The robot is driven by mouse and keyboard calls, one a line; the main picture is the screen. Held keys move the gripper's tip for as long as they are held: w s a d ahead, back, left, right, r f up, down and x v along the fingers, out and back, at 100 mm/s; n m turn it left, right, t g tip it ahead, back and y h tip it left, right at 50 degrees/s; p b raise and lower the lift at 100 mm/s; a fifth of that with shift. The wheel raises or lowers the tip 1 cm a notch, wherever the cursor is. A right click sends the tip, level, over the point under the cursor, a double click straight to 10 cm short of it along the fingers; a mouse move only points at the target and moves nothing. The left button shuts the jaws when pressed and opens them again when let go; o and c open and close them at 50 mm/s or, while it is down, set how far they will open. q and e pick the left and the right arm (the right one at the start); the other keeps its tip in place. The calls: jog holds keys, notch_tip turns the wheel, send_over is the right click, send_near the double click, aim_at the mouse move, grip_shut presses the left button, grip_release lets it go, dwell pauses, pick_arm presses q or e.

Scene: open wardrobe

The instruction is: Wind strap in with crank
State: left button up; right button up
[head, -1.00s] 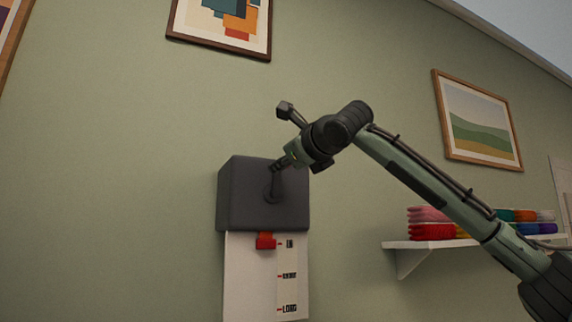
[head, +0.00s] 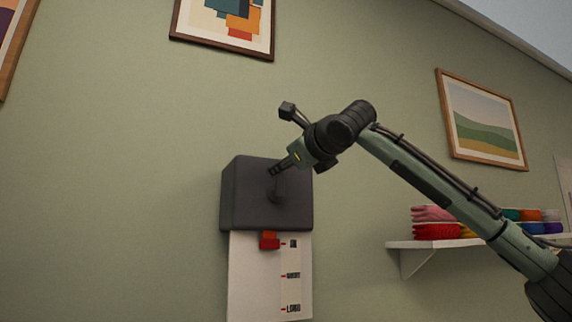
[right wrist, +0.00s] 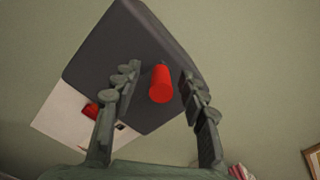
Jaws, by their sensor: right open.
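A dark grey box (head: 266,200) is fixed to the wall, with a dark crank arm (head: 274,190) on its front. In the right wrist view the crank's red handle (right wrist: 161,84) lies between the fingers of my right gripper (right wrist: 160,92). The fingers are open, with a gap visible on each side of the handle. In the head view this gripper (head: 277,169) is at the top of the crank arm and hides the handle. A red strap end or marker (head: 269,242) shows below the box, by the top mark of a white scale board (head: 255,280). My left gripper is out of view.
A white shelf (head: 410,246) with folded coloured cloths (head: 434,222) is on the wall at the right, behind my right arm. Framed pictures (head: 483,120) hang around. The wall left of the box is bare.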

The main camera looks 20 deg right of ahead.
jog(key=s, duration=1.2)
jog(key=shift+d, duration=0.2)
